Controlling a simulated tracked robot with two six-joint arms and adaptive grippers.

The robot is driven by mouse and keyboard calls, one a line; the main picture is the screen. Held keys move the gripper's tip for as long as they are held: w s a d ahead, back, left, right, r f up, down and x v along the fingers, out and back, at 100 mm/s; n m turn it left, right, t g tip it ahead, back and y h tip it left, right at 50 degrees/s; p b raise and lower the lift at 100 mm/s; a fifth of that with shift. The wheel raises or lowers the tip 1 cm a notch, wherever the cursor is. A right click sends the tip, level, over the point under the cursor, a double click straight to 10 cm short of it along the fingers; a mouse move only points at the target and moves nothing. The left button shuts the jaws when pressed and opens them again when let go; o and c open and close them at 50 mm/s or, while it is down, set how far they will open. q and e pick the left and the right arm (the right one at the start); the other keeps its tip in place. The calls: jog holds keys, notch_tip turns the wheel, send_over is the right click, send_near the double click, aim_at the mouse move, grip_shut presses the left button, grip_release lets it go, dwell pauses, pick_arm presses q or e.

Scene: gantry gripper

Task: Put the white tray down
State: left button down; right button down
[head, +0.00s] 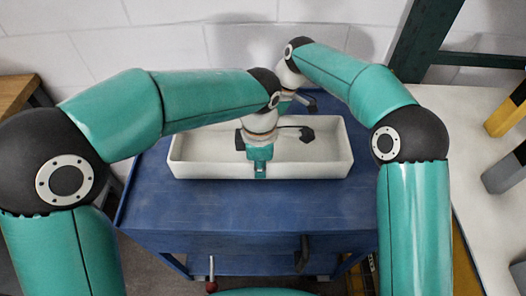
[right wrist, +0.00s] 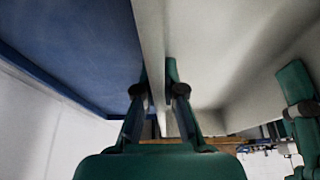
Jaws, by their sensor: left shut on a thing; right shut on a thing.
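The white tray (head: 330,165) is a long shallow box over the blue cart top, open side up and looking level. I cannot tell whether its base touches the cart. My right gripper (head: 303,101) is at the far wall, mostly hidden behind my arm in the head view. In the right wrist view, my right gripper (right wrist: 158,90) has one finger on each side of the tray wall (right wrist: 152,40) and is shut on it. The tray looks empty apart from my arm parts above it.
The blue cart (head: 240,215) has bare room in front of the tray and a little at its left. A white block wall (head: 150,40) stands behind. A pale table (head: 480,130) with yellow-and-grey blocks (head: 505,118) is at the right. A wooden surface (head: 15,92) is at the left.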

pick_arm(q)
jog(key=shift+f+b, duration=0.5)
jog(key=shift+f, duration=0.25)
pick_arm(e)
jog(key=shift+f, duration=0.7)
pick_arm(q)
jog(key=c, duration=1.7)
grip_release()
jog(key=shift+f, duration=0.1)
pick_arm(e)
jog(key=c, duration=1.7)
grip_release()
jog(key=shift+f, duration=0.1)
pick_arm(q)
jog(key=o, duration=0.4)
pick_arm(e)
jog(key=o, duration=0.4)
pick_arm(q)
notch_tip(320, 180, up, 7)
jog(key=shift+r, duration=0.25)
pick_arm(e)
jog(key=shift+r, duration=0.25)
jog(key=v, duration=1.1)
jog(key=shift+d+r, duration=0.2)
